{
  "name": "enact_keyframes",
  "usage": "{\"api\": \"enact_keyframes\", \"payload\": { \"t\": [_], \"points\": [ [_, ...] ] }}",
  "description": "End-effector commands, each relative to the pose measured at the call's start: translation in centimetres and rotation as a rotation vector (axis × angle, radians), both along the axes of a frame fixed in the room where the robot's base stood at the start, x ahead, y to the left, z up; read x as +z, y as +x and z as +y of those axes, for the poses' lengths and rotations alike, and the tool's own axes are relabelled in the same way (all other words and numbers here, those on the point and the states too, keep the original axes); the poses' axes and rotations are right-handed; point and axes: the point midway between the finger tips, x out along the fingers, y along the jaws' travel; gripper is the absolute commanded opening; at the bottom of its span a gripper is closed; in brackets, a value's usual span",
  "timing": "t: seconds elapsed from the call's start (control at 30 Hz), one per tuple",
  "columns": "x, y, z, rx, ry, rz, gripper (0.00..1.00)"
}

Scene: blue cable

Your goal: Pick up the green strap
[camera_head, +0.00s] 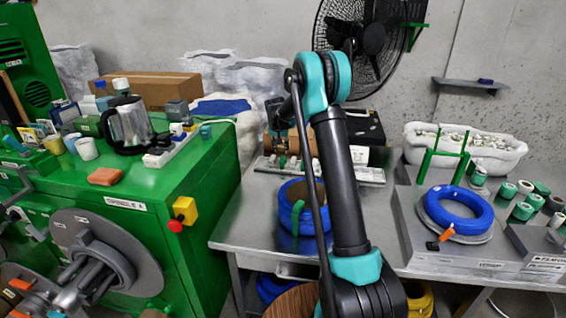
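A green strap (297,216) is wrapped around the left side of a blue cable coil (290,193), which lies on the grey metal table (250,222). My black and teal arm stands in front and covers the right part of this coil. The strap shows just left of the thin black rod along my arm. A second blue coil (466,211) lies on the raised right part of the table, with an orange piece at its front edge.
A green cabinet (150,215) stands at the left with a black kettle (128,125) and a power strip (170,150) on it. A green post frame (443,160) stands behind the right coil. Several green and white rolls (524,211) sit at the far right.

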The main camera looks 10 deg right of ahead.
Motion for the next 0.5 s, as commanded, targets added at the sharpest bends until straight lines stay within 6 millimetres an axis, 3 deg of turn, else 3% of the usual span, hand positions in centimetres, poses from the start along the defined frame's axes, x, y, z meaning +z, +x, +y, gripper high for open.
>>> {"api": "enact_keyframes", "payload": {
  "t": [0.2, 0.5],
  "points": [
    [-3.4, 1.3, -0.4, 0.0, 0.0, 0.0, 0.31],
    [-5.0, 1.9, -0.7, -0.001, 0.0, 0.0, 0.31]
  ]
}}
